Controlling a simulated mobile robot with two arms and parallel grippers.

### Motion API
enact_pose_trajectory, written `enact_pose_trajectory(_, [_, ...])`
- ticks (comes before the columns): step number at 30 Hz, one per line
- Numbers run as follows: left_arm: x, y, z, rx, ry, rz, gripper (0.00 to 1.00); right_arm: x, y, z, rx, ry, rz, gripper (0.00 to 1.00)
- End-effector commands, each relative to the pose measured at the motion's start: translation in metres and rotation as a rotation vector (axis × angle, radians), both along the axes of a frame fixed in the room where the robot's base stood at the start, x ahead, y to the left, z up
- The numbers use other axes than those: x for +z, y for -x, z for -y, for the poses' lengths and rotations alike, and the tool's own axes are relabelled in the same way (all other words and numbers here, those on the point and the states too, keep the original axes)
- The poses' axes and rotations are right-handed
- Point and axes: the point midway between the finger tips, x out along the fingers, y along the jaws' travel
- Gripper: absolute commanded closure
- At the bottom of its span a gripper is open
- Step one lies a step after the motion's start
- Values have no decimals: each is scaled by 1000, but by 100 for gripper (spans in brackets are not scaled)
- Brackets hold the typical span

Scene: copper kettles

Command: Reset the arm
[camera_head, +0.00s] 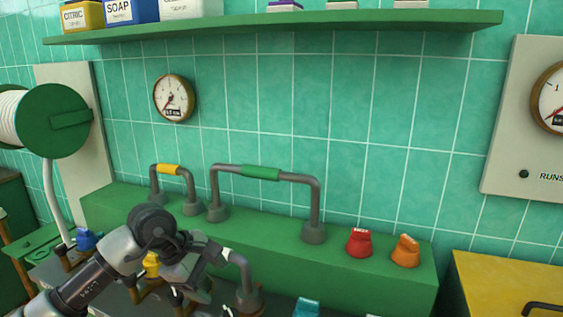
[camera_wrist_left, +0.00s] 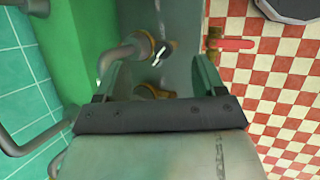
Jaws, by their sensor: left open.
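My left arm (camera_head: 95,285) comes in from the lower left in the head view. Its gripper (camera_head: 212,285) hangs over the counter in front of the green ledge, partly hidden by my wrist. In the left wrist view the gripper (camera_wrist_left: 160,72) has its two fingers apart with nothing held between them. Beyond the fingers is a grey bent pipe with a brass collar (camera_wrist_left: 143,42); I cannot tell whether a finger touches it. My right gripper is not in view.
The green ledge (camera_head: 375,278) carries a yellow-sleeved handle (camera_head: 168,169), a green-sleeved handle (camera_head: 260,173), a red knob (camera_head: 359,243) and an orange knob (camera_head: 405,251). A blue valve (camera_head: 86,239) and a yellow valve (camera_head: 152,264) stand near my arm. A shelf (camera_head: 280,29) spans above.

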Motion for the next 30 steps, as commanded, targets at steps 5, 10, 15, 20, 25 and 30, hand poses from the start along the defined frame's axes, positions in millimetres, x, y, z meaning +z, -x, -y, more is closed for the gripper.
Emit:
enact_pose_trajectory(5, [-4,15,40,7,224,-36,30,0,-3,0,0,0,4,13])
enact_pose_trajectory(10, [3,36,82,48,530,-116,30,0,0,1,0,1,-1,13])
enact_pose_trajectory(15, [30,61,118,181,1006,-308,30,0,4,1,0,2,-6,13])
enact_pose_trajectory(20, [61,70,113,413,1495,-581,30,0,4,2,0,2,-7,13])
enact_pose_trajectory(25, [63,63,70,756,1959,-917,30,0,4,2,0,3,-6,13])
enact_pose_trajectory(30, [19,62,11,1205,2345,-1260,30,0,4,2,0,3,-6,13])
